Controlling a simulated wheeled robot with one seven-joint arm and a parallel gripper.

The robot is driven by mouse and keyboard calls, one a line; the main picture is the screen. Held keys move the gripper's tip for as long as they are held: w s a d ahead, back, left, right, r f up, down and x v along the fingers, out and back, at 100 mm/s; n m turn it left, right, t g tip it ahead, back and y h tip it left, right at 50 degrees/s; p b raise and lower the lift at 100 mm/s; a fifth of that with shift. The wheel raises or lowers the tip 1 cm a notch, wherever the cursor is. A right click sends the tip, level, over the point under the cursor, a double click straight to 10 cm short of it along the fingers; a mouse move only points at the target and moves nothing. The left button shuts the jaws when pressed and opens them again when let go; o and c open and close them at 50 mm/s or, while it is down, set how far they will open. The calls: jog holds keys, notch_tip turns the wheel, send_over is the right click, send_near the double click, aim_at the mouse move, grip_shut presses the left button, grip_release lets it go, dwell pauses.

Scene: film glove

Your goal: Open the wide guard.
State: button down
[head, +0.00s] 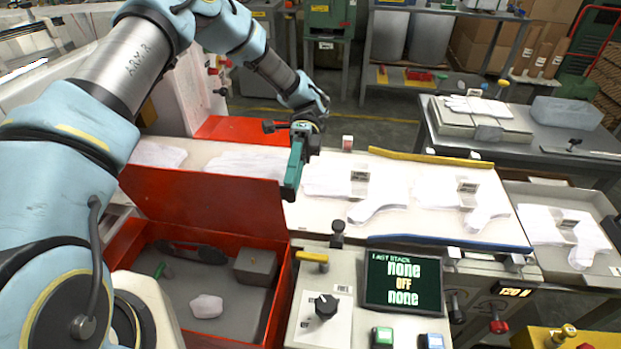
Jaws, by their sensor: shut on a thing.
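A wide red panel (200,198), which I take to be the wide guard, stands raised along the back of a red bin (284,287). The bin's inside shows below it. My gripper (291,190) is teal and points down at the panel's upper right corner. It is shut there, seemingly on the panel's edge. The fingertips are small and partly hidden, so the exact hold is unclear.
In the bin lie a pale lump (206,306) and a grey block (255,266). White glove shapes (380,196) lie on the table behind. A control panel with a dark screen (402,281) stands right of the bin. My arm spans the left.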

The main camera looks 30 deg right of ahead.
jog(key=shift+d, duration=0.1)
dwell(0.3)
jog(key=shift+c, duration=1.6)
grip_release()
notch_tip(320, 180, up, 10)
jog(key=b, duration=0.2)
jog(key=shift+r, duration=0.15)
